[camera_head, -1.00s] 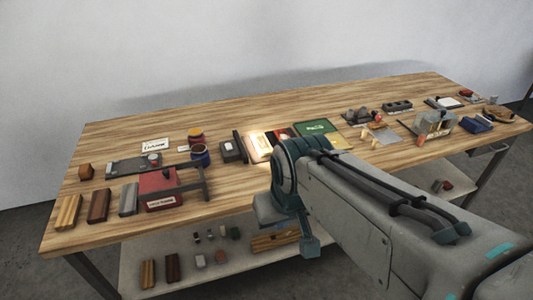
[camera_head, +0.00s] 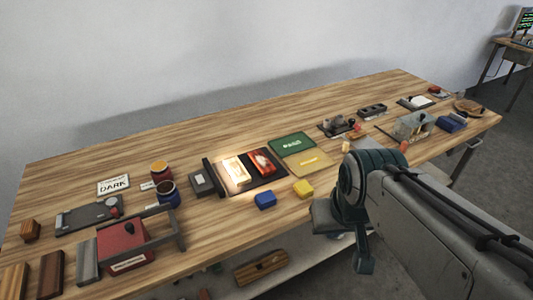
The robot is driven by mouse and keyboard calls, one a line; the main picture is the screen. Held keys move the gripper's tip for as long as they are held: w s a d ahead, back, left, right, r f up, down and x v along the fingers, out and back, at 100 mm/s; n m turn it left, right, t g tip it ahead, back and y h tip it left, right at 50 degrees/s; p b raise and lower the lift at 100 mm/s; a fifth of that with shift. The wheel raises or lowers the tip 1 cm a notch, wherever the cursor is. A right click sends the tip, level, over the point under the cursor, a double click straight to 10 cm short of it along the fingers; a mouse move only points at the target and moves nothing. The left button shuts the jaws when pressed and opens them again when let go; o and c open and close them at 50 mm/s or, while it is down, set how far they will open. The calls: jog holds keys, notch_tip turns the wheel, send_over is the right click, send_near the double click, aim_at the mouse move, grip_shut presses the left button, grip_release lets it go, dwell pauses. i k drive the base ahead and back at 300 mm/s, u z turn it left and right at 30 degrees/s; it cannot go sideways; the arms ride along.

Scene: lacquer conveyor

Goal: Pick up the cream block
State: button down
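A bright cream block (camera_head: 236,170) lies on a dark pad on the wooden bench, left of a red block (camera_head: 263,162). It looks flat and strongly lit, so its edges are partly washed out. My gripper (camera_head: 362,262) hangs at the end of my arm, to the right of and nearer than the cream block, in front of the bench's front edge. It is well apart from the block. Its fingers are too small and too turned away to show whether they are open or shut.
A blue block (camera_head: 265,200) and a yellow block (camera_head: 303,188) lie in front of the pad. A dark upright plate (camera_head: 213,177) stands close left of the cream block. Green (camera_head: 291,146) and yellow (camera_head: 308,161) panels lie to its right. Bare wood lies behind.

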aim_at(238, 171)
jog(key=u, duration=0.05)
jog(key=i, duration=1)
jog(key=u, duration=0.75)
